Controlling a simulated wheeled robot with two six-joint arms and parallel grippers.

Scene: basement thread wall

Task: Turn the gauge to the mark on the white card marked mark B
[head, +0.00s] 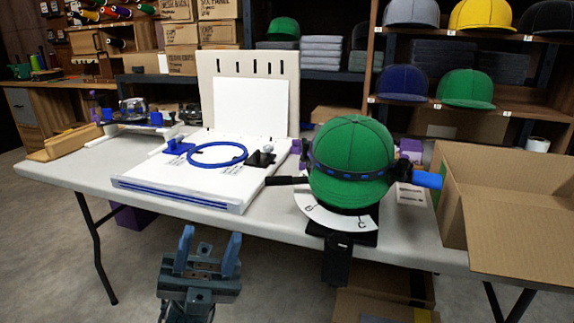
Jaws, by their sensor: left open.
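A green cap (352,158) sits on a dark stand at the table's front, with a dark band with blue marks around its brim. A black handle (286,181) sticks out left of it and a blue piece (428,180) sticks out right. Under the cap is a curved white card (333,216) with black letters; one at the right looks like C, and one at the left looks like B but is small. Which mark the gauge points to I cannot tell. My left gripper (210,250) is open and empty, in front of the table, left of the cap and lower in the picture.
A white board with a blue hoop (218,155) lies left of the cap. An open cardboard box (512,205) stands close on the right. A black bracket (337,262) hangs over the front edge. Shelves with caps (466,88) stand behind.

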